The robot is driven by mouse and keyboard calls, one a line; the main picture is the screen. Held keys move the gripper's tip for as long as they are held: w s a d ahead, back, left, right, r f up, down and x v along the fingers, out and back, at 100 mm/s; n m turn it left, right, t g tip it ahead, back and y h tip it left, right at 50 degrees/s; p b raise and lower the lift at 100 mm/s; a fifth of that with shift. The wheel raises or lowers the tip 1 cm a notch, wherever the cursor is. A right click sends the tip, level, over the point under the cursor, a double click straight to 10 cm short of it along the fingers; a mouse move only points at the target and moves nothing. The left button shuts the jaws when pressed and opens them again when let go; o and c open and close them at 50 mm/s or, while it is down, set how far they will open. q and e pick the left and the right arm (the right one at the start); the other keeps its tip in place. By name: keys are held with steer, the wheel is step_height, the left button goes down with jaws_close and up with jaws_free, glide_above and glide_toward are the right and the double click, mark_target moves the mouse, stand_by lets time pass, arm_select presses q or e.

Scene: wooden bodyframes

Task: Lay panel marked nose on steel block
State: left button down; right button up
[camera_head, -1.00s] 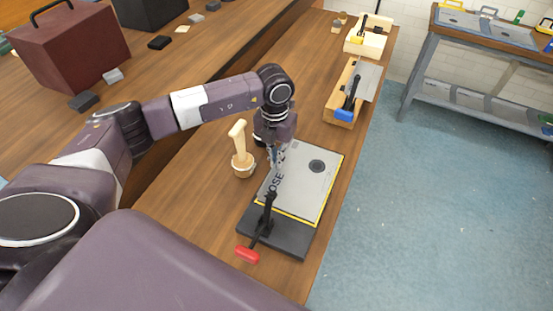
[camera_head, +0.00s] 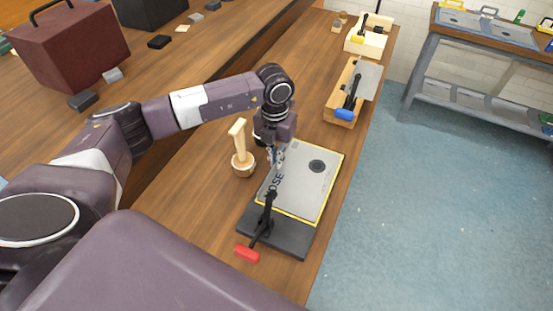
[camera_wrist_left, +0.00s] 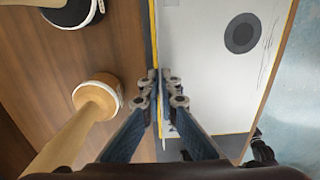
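The panel marked nose (camera_head: 309,182) is a pale grey sheet with yellow edges, dark lettering and a dark round spot. It appears flat over the dark steel block (camera_head: 282,238), which shows at its near end; whether they touch fully I cannot tell. My left gripper (camera_head: 276,160) is at the panel's left long edge. In the left wrist view its fingertips (camera_wrist_left: 158,88) are close together on either side of the panel's yellow edge, and the panel (camera_wrist_left: 205,75) spreads to the right. My right gripper is not in view.
A red-handled clamp (camera_head: 248,254) stands at the block's near end. A wooden mallet (camera_head: 240,150) stands just left of the panel. A wooden holder with a blue-handled tool (camera_head: 345,113) is farther along the bench. The bench's right edge is close to the panel.

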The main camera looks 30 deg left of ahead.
arm_select(q)
steer(key=c, duration=2.6)
jaws_free()
steer(key=shift+c, duration=0.2)
steer(key=o, duration=0.6)
steer(key=shift+c, duration=0.2)
steer(key=shift+o, duration=0.5)
steer(key=shift+f, duration=0.1)
steer(key=o, duration=0.5)
steer(key=shift+c, duration=0.2)
steer(key=shift+r+p, duration=2.2)
steer(key=shift+r, duration=1.4)
